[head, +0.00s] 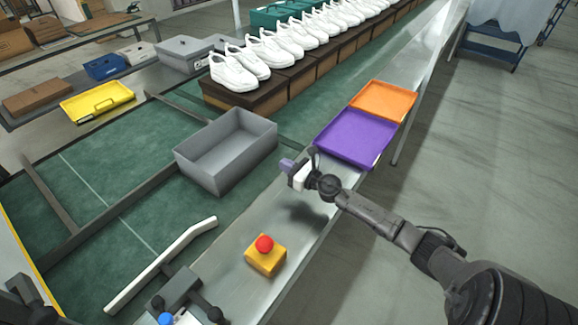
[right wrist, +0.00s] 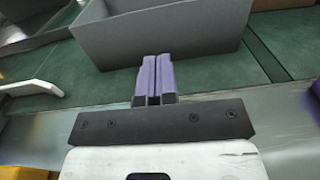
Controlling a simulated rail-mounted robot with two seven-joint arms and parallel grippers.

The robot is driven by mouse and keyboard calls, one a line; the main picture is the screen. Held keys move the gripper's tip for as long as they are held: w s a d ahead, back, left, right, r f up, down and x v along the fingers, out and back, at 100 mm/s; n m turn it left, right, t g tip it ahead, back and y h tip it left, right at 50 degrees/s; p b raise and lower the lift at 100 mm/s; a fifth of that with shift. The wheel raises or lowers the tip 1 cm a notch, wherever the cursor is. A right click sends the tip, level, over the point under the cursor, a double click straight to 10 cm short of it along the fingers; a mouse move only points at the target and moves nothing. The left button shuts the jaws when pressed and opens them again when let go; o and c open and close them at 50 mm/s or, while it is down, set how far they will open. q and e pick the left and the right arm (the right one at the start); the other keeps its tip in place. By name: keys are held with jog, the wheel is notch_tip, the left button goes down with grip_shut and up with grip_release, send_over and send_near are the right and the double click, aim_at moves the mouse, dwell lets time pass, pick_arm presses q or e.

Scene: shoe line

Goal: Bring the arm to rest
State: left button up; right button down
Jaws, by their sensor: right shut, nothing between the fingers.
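My right arm reaches in from the lower right of the head view. Its gripper (head: 287,165) hangs over the metal edge of the line, between the grey bin and the purple tray. In the right wrist view its two purple fingers (right wrist: 155,78) are together with nothing between them. They point toward the wall of the grey bin (right wrist: 160,35), and I cannot tell the exact gap. I cannot make out my left gripper in the head view.
The open, empty grey bin (head: 226,150) sits on the green belt. A purple tray (head: 357,137) and an orange tray (head: 383,100) lie to the right. A yellow box with a red button (head: 265,262) and a white bar (head: 160,265) are nearer. White shoes (head: 240,68) line the back.

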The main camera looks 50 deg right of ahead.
jog(key=shift+s, duration=0.55)
